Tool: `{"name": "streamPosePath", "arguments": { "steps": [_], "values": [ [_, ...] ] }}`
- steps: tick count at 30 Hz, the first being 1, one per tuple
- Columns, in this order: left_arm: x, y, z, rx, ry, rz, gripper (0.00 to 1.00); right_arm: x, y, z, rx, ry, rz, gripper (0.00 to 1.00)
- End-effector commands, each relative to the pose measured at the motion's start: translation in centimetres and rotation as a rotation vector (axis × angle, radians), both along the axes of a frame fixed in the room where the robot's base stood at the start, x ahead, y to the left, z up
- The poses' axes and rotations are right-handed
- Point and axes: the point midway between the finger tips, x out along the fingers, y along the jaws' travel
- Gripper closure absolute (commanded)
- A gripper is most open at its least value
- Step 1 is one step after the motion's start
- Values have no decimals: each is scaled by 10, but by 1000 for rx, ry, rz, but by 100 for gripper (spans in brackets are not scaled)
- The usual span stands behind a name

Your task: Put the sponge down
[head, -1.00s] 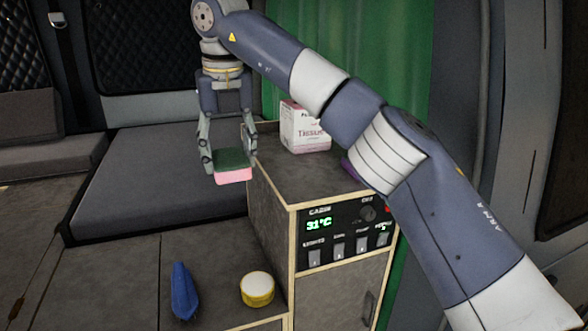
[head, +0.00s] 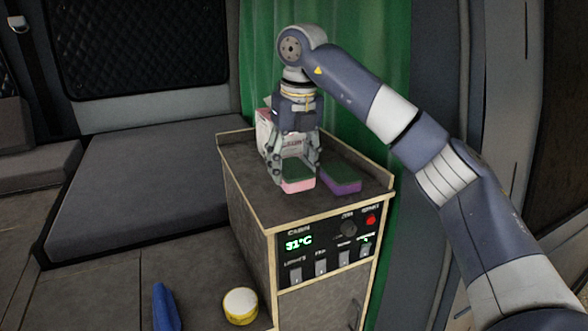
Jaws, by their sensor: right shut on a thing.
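The pink sponge with a dark green top (head: 298,184) is between the fingers of my right gripper (head: 294,172), which is shut on it. The gripper points down over the top of the cabinet (head: 247,175). The sponge is at or just above the cabinet top; I cannot tell whether it touches. A second sponge, purple with a green top (head: 341,180), lies on the cabinet top just right of the held one. My left gripper is not in view.
A white and pink box (head: 266,130) stands behind my right gripper, partly hidden. The cabinet front has a control panel (head: 328,245) reading 31°C. A yellow tin with a white lid (head: 240,306) and a blue item (head: 166,308) are lower left. The left part of the cabinet top is clear.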

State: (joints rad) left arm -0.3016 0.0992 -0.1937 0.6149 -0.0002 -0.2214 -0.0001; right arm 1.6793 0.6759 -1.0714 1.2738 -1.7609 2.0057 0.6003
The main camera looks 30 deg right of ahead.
Motion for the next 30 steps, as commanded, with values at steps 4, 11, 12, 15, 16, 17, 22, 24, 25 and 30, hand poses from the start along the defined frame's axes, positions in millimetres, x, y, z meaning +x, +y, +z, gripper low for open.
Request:
{"name": "streamPosePath", "arguments": {
  "steps": [4,11,12,15,16,17,22,24,25,30],
  "values": [
    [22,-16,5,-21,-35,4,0,-1,-4,-5,-1,2,4,72],
    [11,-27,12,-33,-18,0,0,-1,-3,-28,1,3,3,72],
    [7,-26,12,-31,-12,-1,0,-1,-3,-31,1,2,2,72],
    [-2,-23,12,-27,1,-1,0,-1,-3,-35,1,1,2,72],
    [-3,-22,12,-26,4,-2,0,-1,-3,-36,1,0,2,72],
    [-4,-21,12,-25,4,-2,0,-1,-3,-36,0,0,2,72],
    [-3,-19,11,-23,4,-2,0,-1,-3,-36,0,-1,2,72],
    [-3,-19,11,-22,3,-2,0,-1,-3,-37,0,0,2,72],
    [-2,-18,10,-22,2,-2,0,-1,-3,-38,0,0,2,72],
    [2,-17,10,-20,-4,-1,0,-1,-3,-40,0,0,2,31]
  ]
}}
